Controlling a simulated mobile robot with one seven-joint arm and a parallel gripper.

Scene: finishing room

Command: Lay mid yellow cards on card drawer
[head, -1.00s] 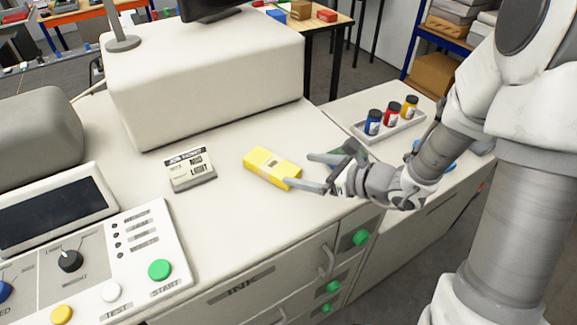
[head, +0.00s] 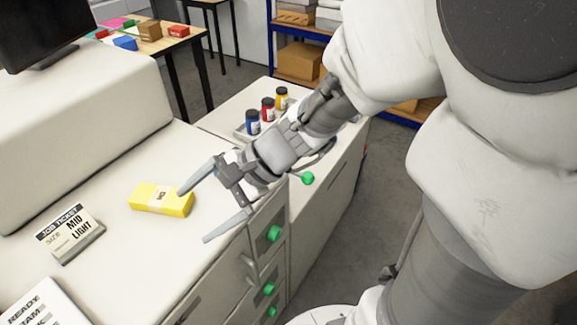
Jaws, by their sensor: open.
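A yellow pack of cards (head: 162,199) with a pale label band lies on the white machine top, left of centre in the head view. My gripper (head: 196,214) is open and empty, with its fingers spread to the right of the pack. The upper fingertip is close to the pack's right end; I cannot tell whether they touch. The drawers (head: 262,269) with green knobs are in the cabinet front below my gripper. They look shut, and I cannot tell which one is the card drawer.
A job ticket block (head: 70,236) reading "MID LIGHT" stands left of the pack. A large white housing (head: 80,130) bounds the top at the back left. Floor is open at right.

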